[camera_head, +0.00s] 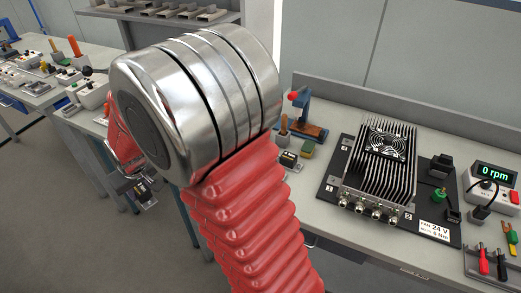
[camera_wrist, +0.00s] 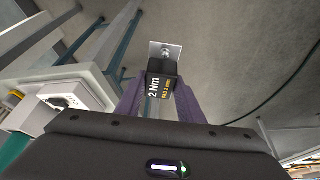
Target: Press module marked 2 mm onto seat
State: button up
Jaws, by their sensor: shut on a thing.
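My gripper (camera_wrist: 160,98) is shut on a small black module (camera_wrist: 160,68) between its two purple fingers. The module has a white "2 Nm" label and a smaller yellow line that is hard to read. A light metal plate with a round fitting shows at its far end. In the head view my gripper (camera_head: 140,188) hangs at the left, over the gap beside the bench, partly hidden by my arm. A black panel (camera_head: 432,222) on the right bench carries a finned unit (camera_head: 380,168) with a fan. Which spot is the module's seat cannot be told.
Another small black block (camera_head: 288,160) stands on the bench left of the panel, near a blue and red tool (camera_head: 308,115). A meter reading "0 rpm" (camera_head: 490,178) and probes stand at the right. Cluttered benches (camera_head: 60,75) line the far left.

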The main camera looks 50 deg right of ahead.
jog(key=s+d+r+n, duration=0.1)
jog(key=s+d+r, duration=0.1)
jog(key=s+d, duration=0.4)
jog(key=s+d+r+n, duration=0.1)
jog(key=s+d, duration=0.6)
jog(key=d, duration=0.8)
jog(key=s+d+r+n+y, duration=0.1)
jog(key=s+d+r, duration=0.2)
jog(key=s+d, duration=0.3)
jog(key=d, duration=0.4)
jog(key=shift+s+d+r, duration=0.25)
jog(key=shift+s+d, duration=0.05)
jog(key=shift+d, duration=0.05)
jog(key=shift+f, duration=2.95)
jog(key=shift+f, duration=1.05)
jog(key=o, duration=1.4)
